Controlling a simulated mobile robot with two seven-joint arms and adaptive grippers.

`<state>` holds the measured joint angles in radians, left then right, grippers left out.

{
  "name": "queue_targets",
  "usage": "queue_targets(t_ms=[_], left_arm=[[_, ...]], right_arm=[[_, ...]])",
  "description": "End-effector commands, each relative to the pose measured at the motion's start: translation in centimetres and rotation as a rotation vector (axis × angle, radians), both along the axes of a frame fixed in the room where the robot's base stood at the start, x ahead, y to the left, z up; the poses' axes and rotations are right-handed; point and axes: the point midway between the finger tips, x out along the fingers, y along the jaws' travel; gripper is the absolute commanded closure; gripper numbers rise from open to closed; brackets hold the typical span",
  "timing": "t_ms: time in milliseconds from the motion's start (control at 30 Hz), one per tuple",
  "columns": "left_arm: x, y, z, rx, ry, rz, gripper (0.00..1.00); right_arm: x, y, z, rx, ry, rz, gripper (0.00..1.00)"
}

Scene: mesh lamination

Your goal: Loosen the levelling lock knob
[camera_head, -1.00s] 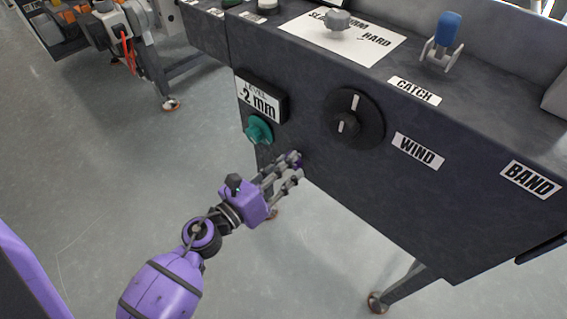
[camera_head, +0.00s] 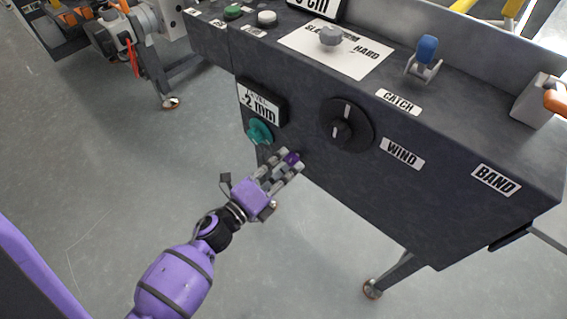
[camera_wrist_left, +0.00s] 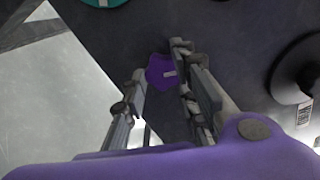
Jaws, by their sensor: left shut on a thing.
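A small purple lobed knob (camera_head: 292,158) sits low on the dark front panel, below and right of the teal knob (camera_head: 259,131). In the left wrist view the purple knob (camera_wrist_left: 161,71) shows a pale mark on its face. My left gripper (camera_head: 286,161) is at the purple knob, with a finger on each side, shut on it. In the left wrist view the two fingers (camera_wrist_left: 158,88) flank the knob. The fingers hide part of the contact. My right gripper is not in view.
A "-2 mm" level display (camera_head: 260,103) is above the teal knob. A large black dial (camera_head: 347,124) is to the right, by the WIND label (camera_head: 402,153). A blue-topped catch lever (camera_head: 426,55) stands on the machine top. The grey floor below the panel is open.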

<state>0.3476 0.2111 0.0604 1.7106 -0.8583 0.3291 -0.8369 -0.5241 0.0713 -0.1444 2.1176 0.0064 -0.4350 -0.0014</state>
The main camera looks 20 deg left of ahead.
Motion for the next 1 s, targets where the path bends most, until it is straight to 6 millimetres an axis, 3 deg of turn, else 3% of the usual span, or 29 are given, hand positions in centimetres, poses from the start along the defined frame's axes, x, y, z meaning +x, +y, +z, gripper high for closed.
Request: queue_targets(t_ms=[433, 1000], left_arm=[[-0.3, 0.3, -0.8, -0.226, 0.102, 0.012, 0.99], [-0.4, 0.1, -1.1, -0.269, 0.120, 0.010, 0.99]], right_arm=[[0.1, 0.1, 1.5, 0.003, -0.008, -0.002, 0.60], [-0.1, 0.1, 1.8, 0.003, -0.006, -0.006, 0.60]])
